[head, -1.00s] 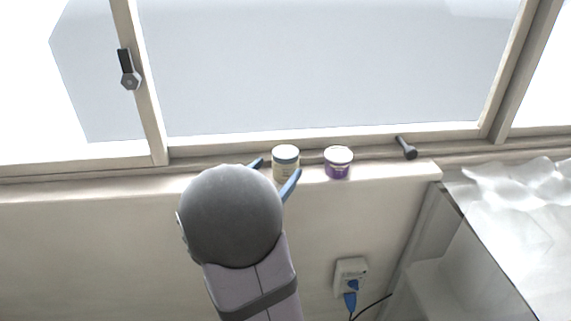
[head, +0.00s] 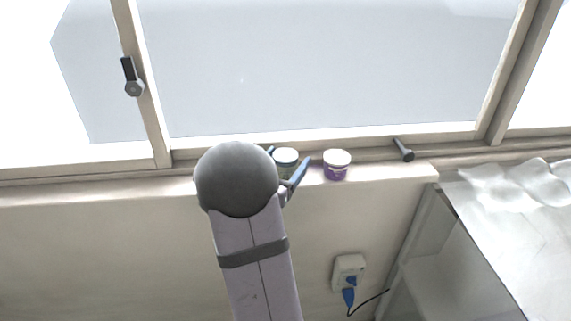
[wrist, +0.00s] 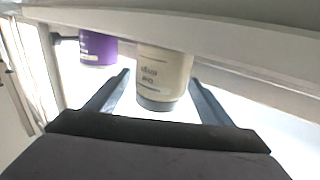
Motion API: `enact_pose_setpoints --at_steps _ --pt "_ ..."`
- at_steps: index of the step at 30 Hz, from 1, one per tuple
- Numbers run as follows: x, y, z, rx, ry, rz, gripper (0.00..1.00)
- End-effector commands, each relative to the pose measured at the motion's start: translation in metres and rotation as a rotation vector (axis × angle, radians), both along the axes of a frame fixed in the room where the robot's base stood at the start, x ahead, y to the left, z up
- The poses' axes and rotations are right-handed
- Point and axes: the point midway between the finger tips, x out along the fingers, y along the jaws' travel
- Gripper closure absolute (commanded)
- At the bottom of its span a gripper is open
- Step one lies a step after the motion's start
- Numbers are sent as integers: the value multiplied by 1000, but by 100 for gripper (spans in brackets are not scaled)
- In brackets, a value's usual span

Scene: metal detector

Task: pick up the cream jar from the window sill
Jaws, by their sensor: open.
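The cream jar (head: 287,156) is a pale cream jar with a white top, standing on the window sill (head: 385,172). Its lower part is hidden behind my arm and a finger in the head view. In the wrist view the jar (wrist: 163,70) appears inverted, with printed text and a dark band at its lower end in the picture. My gripper (head: 289,156) is open, with one blue finger on each side of the jar. In the wrist view the fingers (wrist: 160,84) flank it, and gaps show on both sides.
A purple jar with a white lid (head: 337,166) stands just right of the cream jar; it also shows at left in the wrist view (wrist: 98,47). A dark window handle (head: 403,149) lies farther right. The window frame runs close behind. A socket with a blue plug (head: 348,275) is below.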

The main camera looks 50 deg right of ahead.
Motion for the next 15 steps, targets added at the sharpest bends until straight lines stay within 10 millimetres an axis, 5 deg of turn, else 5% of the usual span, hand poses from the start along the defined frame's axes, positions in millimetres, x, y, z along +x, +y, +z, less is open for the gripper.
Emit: enact_pose_setpoints --at_steps 4,10,15 --pt "0 0 0 0 0 0 25" --pt "0 0 0 0 0 0 71" --pt "0 0 0 -1 -1 0 75"
